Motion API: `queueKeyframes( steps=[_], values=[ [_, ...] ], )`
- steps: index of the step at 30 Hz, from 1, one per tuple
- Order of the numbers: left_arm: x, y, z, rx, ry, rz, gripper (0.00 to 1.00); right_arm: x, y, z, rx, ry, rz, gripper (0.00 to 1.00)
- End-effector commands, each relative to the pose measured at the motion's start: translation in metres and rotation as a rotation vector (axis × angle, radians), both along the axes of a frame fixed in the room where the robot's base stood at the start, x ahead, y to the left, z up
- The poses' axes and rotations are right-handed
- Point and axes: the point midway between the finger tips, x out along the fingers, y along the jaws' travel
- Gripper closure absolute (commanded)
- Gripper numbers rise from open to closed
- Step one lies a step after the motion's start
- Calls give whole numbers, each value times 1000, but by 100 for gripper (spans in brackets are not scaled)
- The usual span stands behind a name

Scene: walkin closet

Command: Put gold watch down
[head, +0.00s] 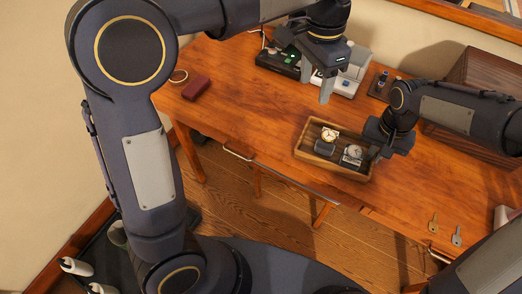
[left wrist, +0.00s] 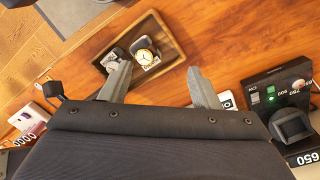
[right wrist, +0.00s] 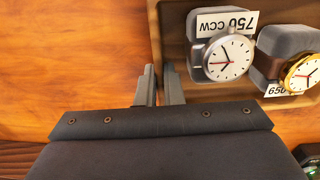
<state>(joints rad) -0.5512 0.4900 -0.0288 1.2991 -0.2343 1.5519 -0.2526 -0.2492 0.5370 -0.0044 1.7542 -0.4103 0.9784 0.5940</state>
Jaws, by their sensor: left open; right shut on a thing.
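The gold watch (head: 329,134) sits on a grey cushion inside the wooden tray (head: 302,157). In the left wrist view the gold watch (left wrist: 146,57) shows a white face; in the right wrist view it (right wrist: 302,74) has a brown strap and a tag reading 650. A silver watch (head: 354,151) with a 750 CCW tag (right wrist: 226,22) sits beside it on another cushion. My right gripper (right wrist: 159,70) is shut on the tray's end wall, beside the silver watch. My left gripper (head: 325,99) is open and empty above the table, behind the tray.
Black (head: 277,61) and white (head: 349,81) devices stand at the table's back; the black one (left wrist: 275,90) has a green light. A dark red box (head: 195,88) lies at the left. A wooden cabinet (head: 482,75) stands right. The table left of the tray is clear.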

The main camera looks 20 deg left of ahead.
Motion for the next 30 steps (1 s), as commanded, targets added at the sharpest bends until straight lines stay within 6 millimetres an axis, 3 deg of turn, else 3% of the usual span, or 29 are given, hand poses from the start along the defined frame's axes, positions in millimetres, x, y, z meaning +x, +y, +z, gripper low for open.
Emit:
queueKeyframes(
  steps=[1, 6, 12, 16, 21, 30],
  values=[
    [-11, 26, 5, -40, -14, 62, 44, 0, 0, 0, 1, -1, 0, 100],
    [-52, 85, 5, -164, -69, 255, 44, 0, 0, 0, 1, -1, 0, 100],
    [-112, 133, -10, -294, -145, 492, 44, 0, 0, 0, 1, -1, 0, 100],
    [-152, 149, -29, -368, -201, 646, 44, 0, 0, 0, 1, -1, 0, 100],
    [-191, 156, -56, -441, -267, 818, 44, 0, 0, 1, 1, -1, 0, 100],
    [-216, 154, -82, -491, -321, 948, 44, 0, 0, 1, 1, -1, 0, 100]
  ],
)
